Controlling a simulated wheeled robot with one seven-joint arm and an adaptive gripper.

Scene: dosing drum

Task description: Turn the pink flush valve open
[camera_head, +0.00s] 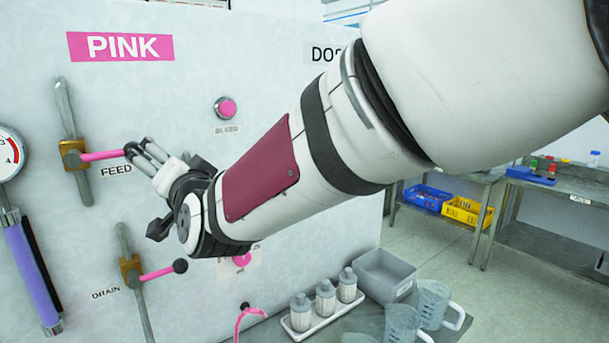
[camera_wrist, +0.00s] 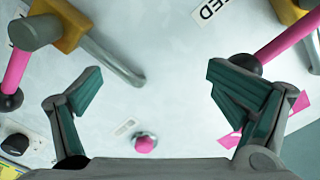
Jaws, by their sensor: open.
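No flush label shows in either view. In the wrist view, a valve with a brass body (camera_wrist: 70,27) and a pink lever (camera_wrist: 17,57) ending in a black knob stands at the upper left; it may be the flush valve, and my arm seems to hide it in the head view. My gripper (camera_wrist: 155,85) is open and empty, facing the panel, and this valve lies outside its left finger. In the head view my gripper (camera_head: 143,150) appears beside the knob of the FEED valve's pink lever (camera_head: 100,155). Whether it touches that knob is unclear.
The DRAIN valve's pink lever (camera_head: 158,273) is below FEED. A pink BLEED button (camera_head: 228,108) is above my arm; it also shows in the wrist view (camera_wrist: 145,143). A gauge (camera_head: 9,152) is at the left edge. Bottles (camera_head: 325,299) and jugs (camera_head: 432,302) stand low in front.

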